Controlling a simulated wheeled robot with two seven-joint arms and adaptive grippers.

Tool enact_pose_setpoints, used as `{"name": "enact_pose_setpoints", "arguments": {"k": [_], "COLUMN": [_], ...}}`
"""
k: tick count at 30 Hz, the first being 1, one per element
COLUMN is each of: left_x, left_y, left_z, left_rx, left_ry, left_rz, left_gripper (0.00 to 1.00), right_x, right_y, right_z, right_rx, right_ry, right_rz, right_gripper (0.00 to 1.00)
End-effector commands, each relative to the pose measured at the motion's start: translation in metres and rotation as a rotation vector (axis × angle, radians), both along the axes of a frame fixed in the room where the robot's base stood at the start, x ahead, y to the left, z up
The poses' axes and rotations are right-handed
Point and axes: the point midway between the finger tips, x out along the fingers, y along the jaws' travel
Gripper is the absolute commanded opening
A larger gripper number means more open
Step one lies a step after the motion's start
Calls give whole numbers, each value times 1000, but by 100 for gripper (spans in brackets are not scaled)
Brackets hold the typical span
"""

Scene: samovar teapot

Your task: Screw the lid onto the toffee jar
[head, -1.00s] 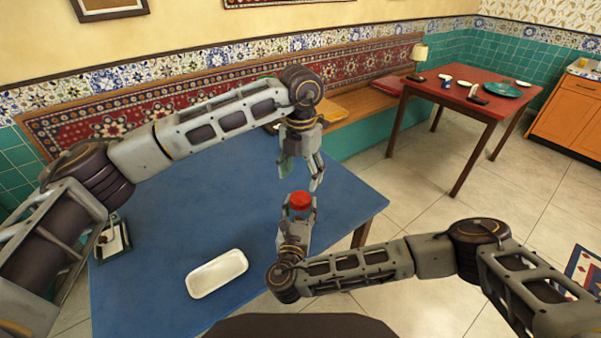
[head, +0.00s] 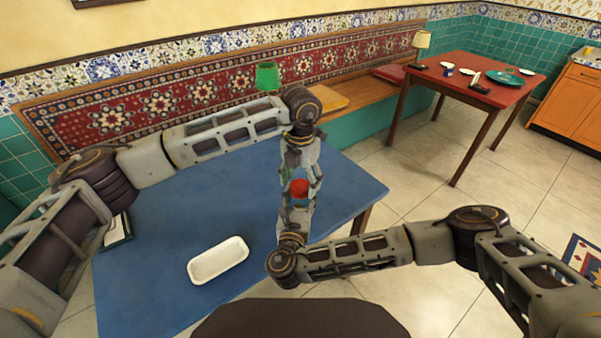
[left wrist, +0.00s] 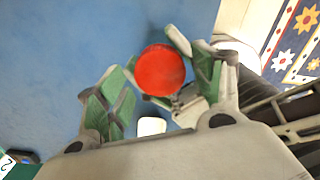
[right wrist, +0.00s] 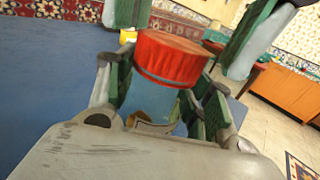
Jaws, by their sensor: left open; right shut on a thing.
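The toffee jar (right wrist: 152,98) is a clear bluish vessel with a label, held upright in my right gripper (right wrist: 165,105), which is shut on its sides. The red lid (right wrist: 170,56) sits on top of the jar; whether it is threaded on cannot be told. The lid also shows in the head view (head: 299,188) and from above in the left wrist view (left wrist: 161,70). My left gripper (left wrist: 145,80) is open above the jar, its fingers on either side of the lid. A gap shows between the lid and the left finger; contact at the other finger is unclear.
The blue table (head: 170,230) lies below both grippers. A white tray (head: 218,260) rests near its front edge. A red table (head: 470,75) is farther off at the right.

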Motion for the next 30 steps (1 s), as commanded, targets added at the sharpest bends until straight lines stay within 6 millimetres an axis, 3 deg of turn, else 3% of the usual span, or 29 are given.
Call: {"name": "enact_pose_setpoints", "arguments": {"k": [14,25,30], "left_x": [0,0,0], "left_y": [0,0,0], "left_z": [-9,-9,-9], "left_rx": [1,1,1], "left_ry": [-1,-1,-1], "left_rz": [0,0,-14], "left_gripper": [68,21,20], "right_x": [0,0,0], "right_y": [0,0,0], "right_z": [0,0,0], "right_rx": [0,0,0], "right_ry": [0,0,0], "right_rz": [0,0,0], "right_gripper": [0,0,0]}}
